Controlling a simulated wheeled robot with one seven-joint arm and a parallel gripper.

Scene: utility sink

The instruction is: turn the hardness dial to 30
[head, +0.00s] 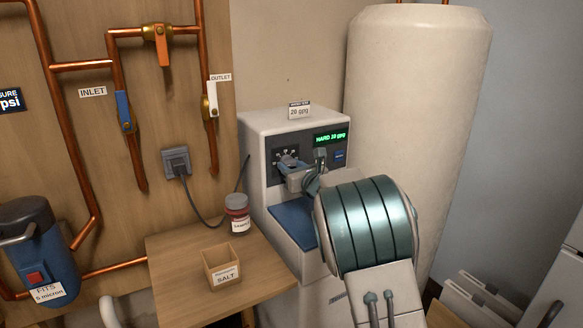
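The hardness dial sits on the dark control panel (284,158) on the front of a grey water softener (262,128). My gripper (287,163) is at the dial and covers most of it. I cannot tell whether its fingers touch or hold the dial, nor how far they are apart. The green display (330,137) right of the dial appears to read "HARD 20 gpg", in small letters. A white card (299,110) on top of the softener seems to say "20 gpg". My arm hides the softener's lower right front.
A wooden table (185,262) at the left holds a salt box (221,267) and a lidded jar (237,213). Copper pipes with valves line the wooden wall. A tall cream tank (415,110) stands behind my arm. A blue filter housing (38,245) is at far left.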

